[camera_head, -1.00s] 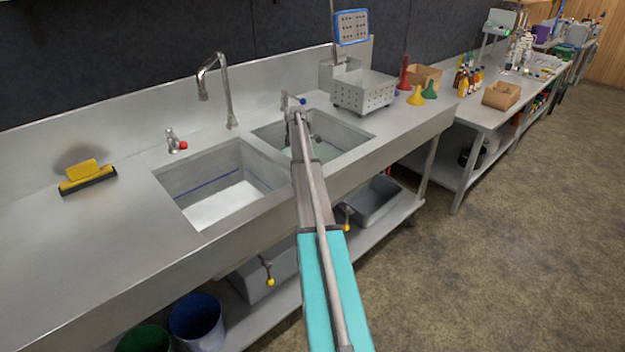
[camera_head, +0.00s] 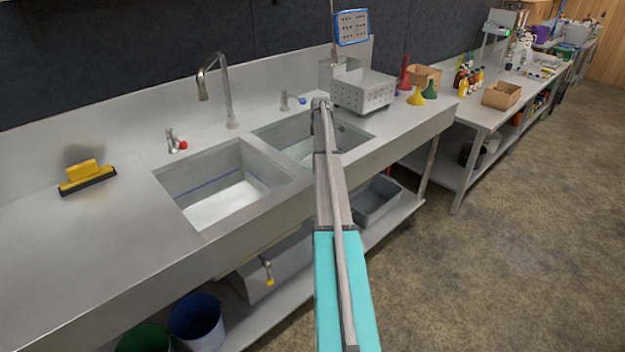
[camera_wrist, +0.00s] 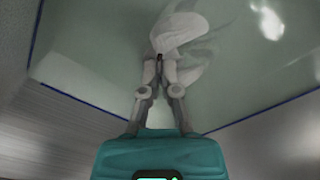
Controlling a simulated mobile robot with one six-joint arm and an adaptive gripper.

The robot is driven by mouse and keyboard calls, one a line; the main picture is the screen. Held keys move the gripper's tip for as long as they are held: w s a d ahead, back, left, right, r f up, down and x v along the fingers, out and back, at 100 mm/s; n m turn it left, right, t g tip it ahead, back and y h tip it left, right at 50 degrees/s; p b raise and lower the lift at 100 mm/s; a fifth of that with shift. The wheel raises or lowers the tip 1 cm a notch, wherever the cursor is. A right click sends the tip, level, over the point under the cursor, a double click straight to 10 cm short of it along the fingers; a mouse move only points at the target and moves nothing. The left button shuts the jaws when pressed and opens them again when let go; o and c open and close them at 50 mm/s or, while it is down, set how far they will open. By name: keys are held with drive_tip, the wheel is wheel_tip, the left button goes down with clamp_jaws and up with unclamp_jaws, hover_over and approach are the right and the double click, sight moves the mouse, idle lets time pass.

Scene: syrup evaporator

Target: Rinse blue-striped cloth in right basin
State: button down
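The right basin (camera_head: 283,133) is set into the steel counter, and my arm reaches over its front edge and into it. My gripper is hidden behind my arm in the head view. In the wrist view my gripper (camera_wrist: 160,62) points down into the basin with its fingers close together. They are shut on a pale, crumpled cloth (camera_wrist: 184,32), which spreads out beyond the fingertips over the basin floor. I cannot make out stripes on the cloth. A blue line (camera_wrist: 262,115) runs along the basin walls.
The left basin (camera_head: 225,185) is empty-looking. A red-knobbed tap (camera_head: 175,142), a tall spout (camera_head: 228,95) and a blue-knobbed tap (camera_head: 290,101) stand behind the basins. A perforated steel box (camera_head: 363,92) stands right of the right basin. A yellow squeegee (camera_head: 85,175) lies at left.

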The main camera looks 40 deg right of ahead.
drive_tip(key=shift+d, duration=0.45)
drive_tip(key=shift+a, duration=0.1)
drive_tip(key=a, duration=1.4)
drive_tip(key=shift+w, duration=0.2)
drive_tip(key=shift+d, duration=0.1)
drive_tip(key=d, duration=1.4)
drive_tip(key=shift+s, duration=0.25)
drive_tip(key=shift+r, duration=0.1)
